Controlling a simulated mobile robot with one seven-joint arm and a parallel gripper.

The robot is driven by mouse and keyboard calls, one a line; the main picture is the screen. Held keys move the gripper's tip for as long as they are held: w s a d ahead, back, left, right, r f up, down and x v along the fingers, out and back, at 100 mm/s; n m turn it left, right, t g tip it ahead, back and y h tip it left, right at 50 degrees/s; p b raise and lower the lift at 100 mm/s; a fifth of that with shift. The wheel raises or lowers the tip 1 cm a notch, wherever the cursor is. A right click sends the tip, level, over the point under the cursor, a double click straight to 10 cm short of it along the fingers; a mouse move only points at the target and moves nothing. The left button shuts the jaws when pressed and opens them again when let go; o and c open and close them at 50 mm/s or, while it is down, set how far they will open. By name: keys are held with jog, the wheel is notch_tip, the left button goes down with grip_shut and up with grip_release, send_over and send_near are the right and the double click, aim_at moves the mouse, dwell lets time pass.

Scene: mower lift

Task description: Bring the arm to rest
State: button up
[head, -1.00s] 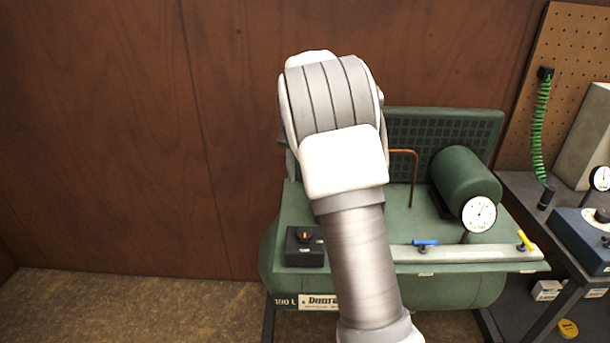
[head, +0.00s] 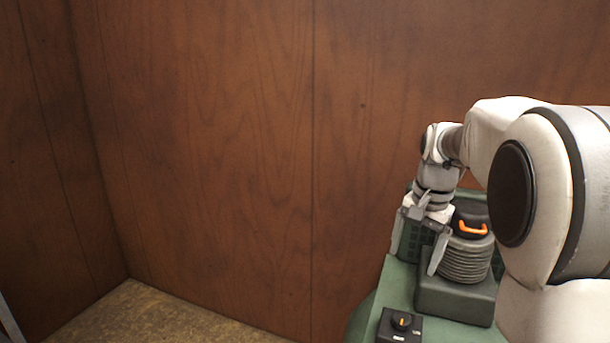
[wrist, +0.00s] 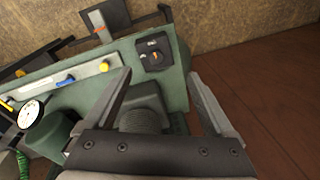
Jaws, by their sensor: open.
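My gripper (head: 418,246) is open and empty, pointing down over the left back part of a green compressor (head: 398,290) in the head view. It is left of a ribbed pump (head: 466,262) with an orange handle. In the wrist view, the two fingers of my gripper (wrist: 158,76) are spread wide, and the ribbed part shows partly hidden behind the gripper body. A black switch box (head: 400,325) with an orange knob is in front of the gripper; it also shows between and beyond the fingertips in the wrist view (wrist: 154,53). My arm hides the compressor's right side in the head view.
A brown wood-panel wall (head: 220,150) stands behind. Bare floor (head: 170,320) lies left of the compressor. In the wrist view, a pale rail (wrist: 40,88) carries a blue lever (wrist: 66,78) and a yellow one (wrist: 104,67), near a round gauge (wrist: 32,113).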

jog(key=s+a+n+t, duration=0.2)
jog(key=s+a+n, duration=0.2)
jog(key=s, duration=0.8)
jog(key=s+a+n+t, duration=0.2)
jog(key=s+a+n, duration=0.2)
jog(key=s, duration=0.8)
jog(key=shift+s+r+n, duration=0.25)
jog(key=shift+n, duration=0.15)
